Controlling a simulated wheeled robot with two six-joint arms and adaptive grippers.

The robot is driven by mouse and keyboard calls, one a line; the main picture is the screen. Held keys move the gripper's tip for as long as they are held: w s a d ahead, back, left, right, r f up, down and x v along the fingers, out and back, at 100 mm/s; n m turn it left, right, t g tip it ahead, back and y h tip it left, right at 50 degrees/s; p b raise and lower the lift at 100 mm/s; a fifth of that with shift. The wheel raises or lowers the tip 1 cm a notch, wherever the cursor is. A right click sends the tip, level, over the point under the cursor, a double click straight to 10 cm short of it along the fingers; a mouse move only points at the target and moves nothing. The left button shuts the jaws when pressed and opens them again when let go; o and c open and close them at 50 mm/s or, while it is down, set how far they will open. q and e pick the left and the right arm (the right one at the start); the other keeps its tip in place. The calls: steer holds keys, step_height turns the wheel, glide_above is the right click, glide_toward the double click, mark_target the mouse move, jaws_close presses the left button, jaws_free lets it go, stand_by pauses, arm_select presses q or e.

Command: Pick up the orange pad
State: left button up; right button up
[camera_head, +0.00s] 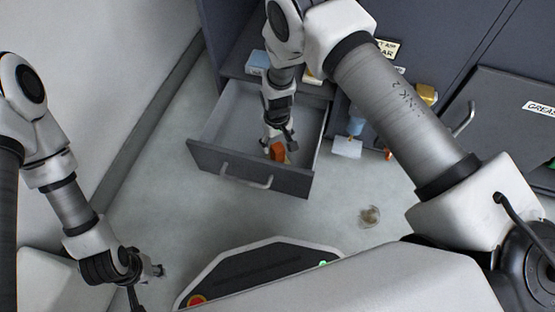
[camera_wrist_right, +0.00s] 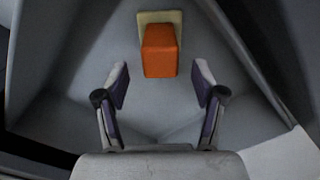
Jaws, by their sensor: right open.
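The orange pad (camera_head: 278,152) lies inside the open drawer (camera_head: 232,167), near its front panel. In the right wrist view the orange pad (camera_wrist_right: 159,51) is a block with a pale yellowish plate behind it. My right gripper (camera_head: 279,141) reaches down into the drawer at the pad. In its wrist view the right gripper (camera_wrist_right: 161,88) has its two fingers spread wide, with the pad beyond and between them, apart from both fingers. My left gripper (camera_head: 150,272) hangs at the lower left, away from the drawer; its fingers are too small to judge.
The drawer's walls stand close around my right gripper. A blue box (camera_head: 257,61) sits on the cabinet above the drawer. To the right are a white card-like item (camera_head: 347,147), a yellow item (camera_head: 427,94) and an open grey door labelled GREASE (camera_head: 515,105). A small round object (camera_head: 369,215) lies on the floor.

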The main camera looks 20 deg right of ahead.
steer(key=f+b, duration=0.2)
steer(key=f, duration=0.1)
steer(key=f+b, duration=0.1)
steer(key=f, duration=0.1)
steer(key=shift+s+f, duration=0.1)
steer(key=shift+s, duration=0.2)
jaws_close()
steer(key=shift+r, duration=0.25)
step_height(320, 180, up, 10)
steer(key=p, duration=0.6)
steer(key=shift+s, duration=0.1)
steer(key=shift+f, duration=0.1)
